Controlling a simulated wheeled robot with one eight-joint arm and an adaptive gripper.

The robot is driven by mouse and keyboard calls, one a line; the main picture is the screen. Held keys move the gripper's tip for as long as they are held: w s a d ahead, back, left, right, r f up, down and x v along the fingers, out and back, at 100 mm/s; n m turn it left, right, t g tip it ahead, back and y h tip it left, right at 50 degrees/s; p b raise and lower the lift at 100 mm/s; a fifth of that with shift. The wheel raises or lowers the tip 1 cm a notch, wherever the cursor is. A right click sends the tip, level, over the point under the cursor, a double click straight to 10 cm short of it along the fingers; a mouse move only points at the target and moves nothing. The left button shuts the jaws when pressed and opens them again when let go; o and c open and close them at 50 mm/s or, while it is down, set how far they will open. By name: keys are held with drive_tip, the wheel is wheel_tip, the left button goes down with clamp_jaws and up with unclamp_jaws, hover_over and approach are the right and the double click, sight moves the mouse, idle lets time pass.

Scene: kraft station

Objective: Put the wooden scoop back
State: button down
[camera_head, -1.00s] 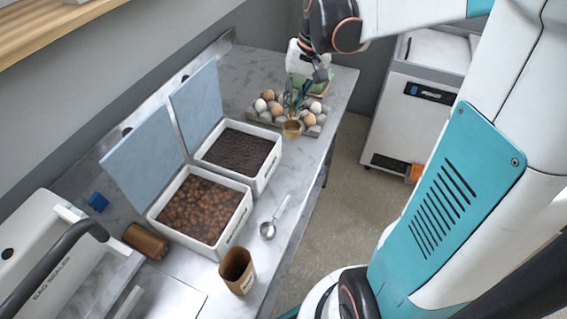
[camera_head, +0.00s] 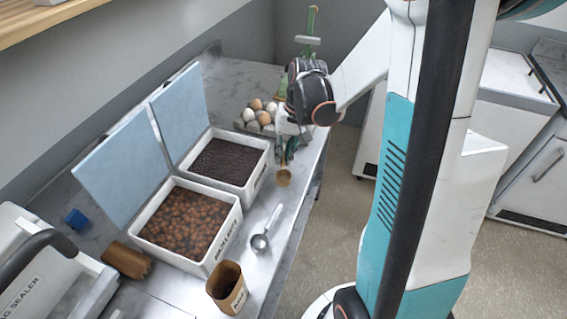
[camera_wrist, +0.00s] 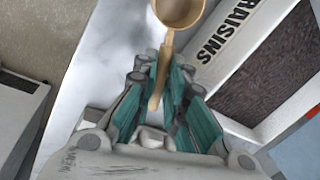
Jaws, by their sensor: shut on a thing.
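The wooden scoop (camera_head: 284,177) is a small tan cup with a thin handle. My gripper (camera_head: 289,150) is shut on the scoop's handle and holds it near the front right side of the raisins bin. In the wrist view the scoop's bowl (camera_wrist: 178,12) is at the top, and its handle runs down between the teal fingers of my gripper (camera_wrist: 160,85). The bowl looks above the counter. The raisins bin (camera_wrist: 238,75) lies to the right in the wrist view, with its lettered wall beside the scoop.
The raisins bin (camera_head: 258,178) and the bin of round brown pieces (camera_head: 222,243) stand with lids raised. An egg tray (camera_head: 240,124) is behind. Bare counter (camera_head: 290,212) lies along the front edge.

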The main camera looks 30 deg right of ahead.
sight(284, 162)
drive_tip(key=shift+d+b+x, duration=0.15)
drive_tip(key=shift+b+x, duration=0.15)
drive_tip(key=shift+x, duration=0.6)
drive_tip(key=shift+d+b+x, duration=0.2)
drive_tip(key=shift+b+x, duration=0.05)
drive_tip(key=shift+x, duration=0.65)
drive_tip(key=shift+s+f, duration=0.2)
drive_tip(key=c, duration=1.9)
unclamp_jaws()
drive_tip(key=shift+c, duration=0.2)
drive_tip(key=p+v, duration=0.4)
drive_tip(key=v, duration=0.8)
drive_tip(key=shift+r, duration=0.15)
